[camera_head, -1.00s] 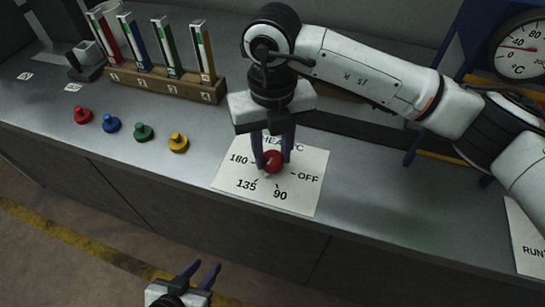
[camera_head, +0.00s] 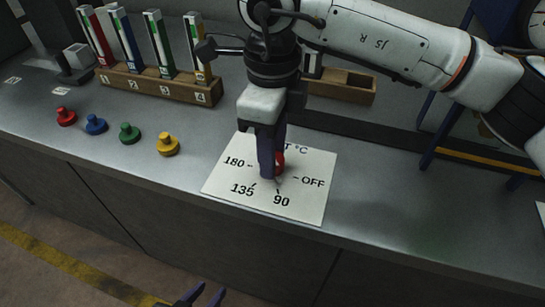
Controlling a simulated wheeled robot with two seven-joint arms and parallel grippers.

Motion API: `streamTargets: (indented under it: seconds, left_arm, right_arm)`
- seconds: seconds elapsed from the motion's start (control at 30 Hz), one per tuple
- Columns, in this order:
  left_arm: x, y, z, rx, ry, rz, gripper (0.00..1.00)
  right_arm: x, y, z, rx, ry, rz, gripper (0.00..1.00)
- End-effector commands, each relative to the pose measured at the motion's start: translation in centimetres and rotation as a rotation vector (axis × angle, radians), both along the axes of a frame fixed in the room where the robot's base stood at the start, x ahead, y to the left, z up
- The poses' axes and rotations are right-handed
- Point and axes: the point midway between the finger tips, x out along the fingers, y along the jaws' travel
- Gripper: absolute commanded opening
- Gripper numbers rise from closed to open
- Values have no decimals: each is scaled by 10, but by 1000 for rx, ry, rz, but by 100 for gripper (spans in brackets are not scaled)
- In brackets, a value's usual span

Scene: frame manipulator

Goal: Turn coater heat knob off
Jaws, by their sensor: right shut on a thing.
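The red heat knob (camera_head: 280,161) sits on a white dial sheet (camera_head: 308,205) marked 180, 135, 90 and OFF on the counter. My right gripper (camera_head: 271,170) comes down from above and is shut on the knob, its fingers seen nearly edge-on, one behind the other. The fingers hide the left part of the knob. A pale pointer end shows just below the knob, roughly toward the 90 mark; its exact direction is hard to tell. My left gripper (camera_head: 201,296) is at the bottom edge, below the counter front, its fingertips apart and nothing visible between them.
Red, blue, green and yellow (camera_head: 167,144) knobs stand in a row on the counter to the left. A wooden rack (camera_head: 165,88) with several coloured pieces stands behind them. A blue frame (camera_head: 459,147) with a gauge is at the right. The counter right of the sheet is clear.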

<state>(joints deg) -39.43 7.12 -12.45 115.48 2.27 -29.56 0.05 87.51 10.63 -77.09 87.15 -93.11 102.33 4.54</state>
Motion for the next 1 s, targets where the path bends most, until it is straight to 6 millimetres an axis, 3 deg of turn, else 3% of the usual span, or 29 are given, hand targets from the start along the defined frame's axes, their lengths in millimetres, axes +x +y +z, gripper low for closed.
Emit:
streamTargets:
  seconds: [0.2, 0.6, 1.0]
  left_arm:
    - [-3, 0, -13, -5, 5, 1, 34]
    - [-4, 2, -19, -3, 2, -2, 34]
    - [-3, 3, -23, -3, 3, -2, 34]
  right_arm:
    - [1, 0, 0, 3, -4, 205, 9]
    - [1, 1, 1, 3, -5, 560, 9]
    - [1, 1, 2, 3, -5, 769, 9]
